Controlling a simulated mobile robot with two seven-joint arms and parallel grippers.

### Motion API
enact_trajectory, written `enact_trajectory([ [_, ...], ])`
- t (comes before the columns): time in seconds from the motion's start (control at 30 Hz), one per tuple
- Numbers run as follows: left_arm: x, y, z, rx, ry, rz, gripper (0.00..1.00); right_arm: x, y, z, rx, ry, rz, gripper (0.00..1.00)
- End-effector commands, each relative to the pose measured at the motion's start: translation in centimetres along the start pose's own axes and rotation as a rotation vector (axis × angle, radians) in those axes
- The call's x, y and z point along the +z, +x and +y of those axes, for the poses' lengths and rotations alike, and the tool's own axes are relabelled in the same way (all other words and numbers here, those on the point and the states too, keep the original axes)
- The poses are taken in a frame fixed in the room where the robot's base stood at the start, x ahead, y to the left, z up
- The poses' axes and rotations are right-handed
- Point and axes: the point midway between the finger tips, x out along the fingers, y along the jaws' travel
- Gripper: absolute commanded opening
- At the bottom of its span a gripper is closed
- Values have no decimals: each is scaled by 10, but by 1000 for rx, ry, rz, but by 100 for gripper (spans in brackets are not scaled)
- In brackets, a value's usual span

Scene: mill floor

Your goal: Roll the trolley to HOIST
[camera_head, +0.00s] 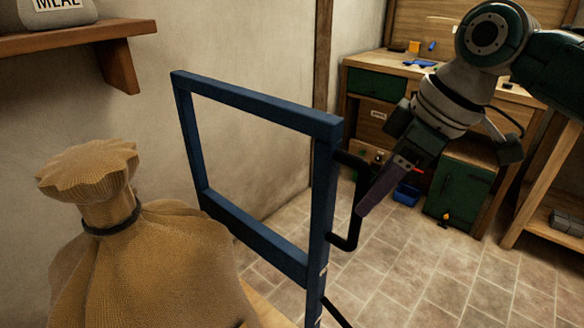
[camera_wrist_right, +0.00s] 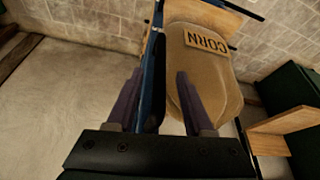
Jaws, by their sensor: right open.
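The trolley's blue upright frame (camera_head: 255,98) stands in the middle of the head view, with a black handle (camera_head: 347,242) on its right post. A tan tied sack (camera_head: 150,255) rests on the trolley's wooden deck (camera_head: 262,308); in the right wrist view the sack (camera_wrist_right: 215,75) reads CORN. My right gripper (camera_head: 364,208) is at the handle, pointing down. In the right wrist view its fingers (camera_wrist_right: 158,76) are apart, with the blue frame (camera_wrist_right: 153,75) and a dark bar showing between them. Contact with the handle is unclear. My left gripper is out of view. No HOIST sign shows.
A wooden workbench (camera_head: 375,93) with green drawers stands at the back right, a blue bin (camera_head: 406,194) on the floor by it. A wooden shelf (camera_head: 60,40) with a MEAL sack (camera_head: 58,12) hangs on the left wall. Tiled floor (camera_head: 410,260) is clear right of the trolley.

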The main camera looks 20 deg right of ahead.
Motion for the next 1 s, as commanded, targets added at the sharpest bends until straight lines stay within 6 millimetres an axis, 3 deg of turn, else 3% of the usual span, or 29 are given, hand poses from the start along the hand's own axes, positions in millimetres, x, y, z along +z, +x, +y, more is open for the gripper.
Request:
enact_trajectory([
  [0.1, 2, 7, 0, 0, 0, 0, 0, 1, 25, -1, -3, 1, -1, 52],
  [0.23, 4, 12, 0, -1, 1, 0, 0, 0, 42, -1, -1, 1, 1, 52],
  [0.63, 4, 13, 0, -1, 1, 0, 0, 0, 52, 0, 1, -2, 0, 52],
  [1.0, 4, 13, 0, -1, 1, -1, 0, 0, 51, 0, 1, -1, -1, 12],
])
